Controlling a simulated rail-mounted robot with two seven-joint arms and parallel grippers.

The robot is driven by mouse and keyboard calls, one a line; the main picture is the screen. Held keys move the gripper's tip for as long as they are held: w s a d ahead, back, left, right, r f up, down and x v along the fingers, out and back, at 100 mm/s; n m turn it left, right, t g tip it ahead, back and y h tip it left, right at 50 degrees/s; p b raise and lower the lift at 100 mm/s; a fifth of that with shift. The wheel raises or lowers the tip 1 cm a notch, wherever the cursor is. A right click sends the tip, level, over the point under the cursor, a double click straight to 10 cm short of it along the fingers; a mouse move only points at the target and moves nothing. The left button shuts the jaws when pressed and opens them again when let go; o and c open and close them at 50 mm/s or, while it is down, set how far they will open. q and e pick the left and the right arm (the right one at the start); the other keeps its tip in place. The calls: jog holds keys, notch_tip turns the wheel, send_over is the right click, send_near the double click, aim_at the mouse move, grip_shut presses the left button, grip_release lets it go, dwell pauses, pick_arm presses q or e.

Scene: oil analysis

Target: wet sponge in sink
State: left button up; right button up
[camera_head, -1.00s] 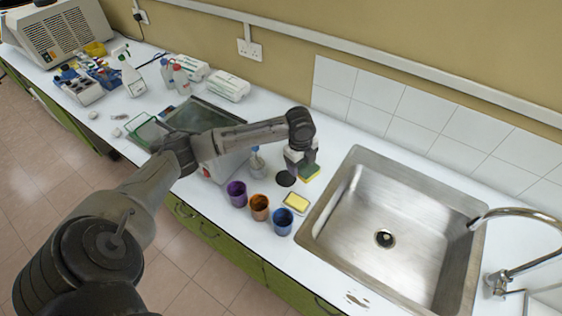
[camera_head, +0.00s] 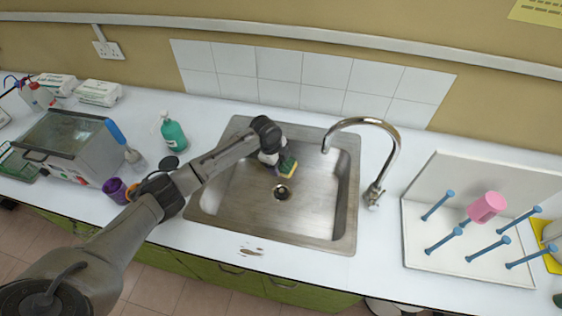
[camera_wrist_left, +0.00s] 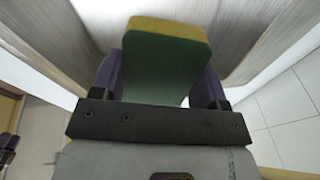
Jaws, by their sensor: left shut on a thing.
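My left gripper (camera_head: 276,164) is over the sink (camera_head: 235,200), in its back middle part. It is shut on a yellow and green sponge (camera_head: 288,166). In the left wrist view the sponge (camera_wrist_left: 165,60) sits between the two fingers, green face toward the camera and yellow along the far edge. I cannot tell whether the sponge touches the basin floor. The drain (camera_head: 282,192) is just below the sponge in the picture. The chrome faucet (camera_head: 362,122) arches over the sink's right side, its spout to the right of the sponge. No water stream shows.
A white drying rack (camera_head: 430,258) with blue pegs and a pink cup (camera_head: 487,207) stands at the right. A green bottle (camera_head: 173,134), a purple cup (camera_head: 115,190) and a grey device (camera_head: 62,145) are at the left. The front counter has a brown stain (camera_head: 250,251).

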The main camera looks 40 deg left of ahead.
pick_arm(q)
jog(key=shift+w+f, duration=0.1)
jog(key=shift+w, duration=0.2)
jog(key=shift+s+a+f+t+b, duration=0.3)
jog(key=shift+a+f+b, duration=0.3)
jog(key=shift+b, duration=0.15)
jog(key=shift+b+x, duration=0.8)
jog(key=shift+b, duration=0.05)
jog(key=shift+s+d+f+b, duration=0.1)
jog(key=shift+f+b, duration=2.55)
jog(key=shift+f, duration=1.8)
jog(key=shift+d+f+b, duration=0.1)
jog(key=shift+f+b, duration=2.5)
jog(key=shift+f, duration=1.85)
pick_arm(e)
notch_tip(320, 180, down, 14)
jog(key=shift+a, duration=0.2)
jog(key=shift+s+r, duration=0.1)
jog(key=shift+a, duration=0.15)
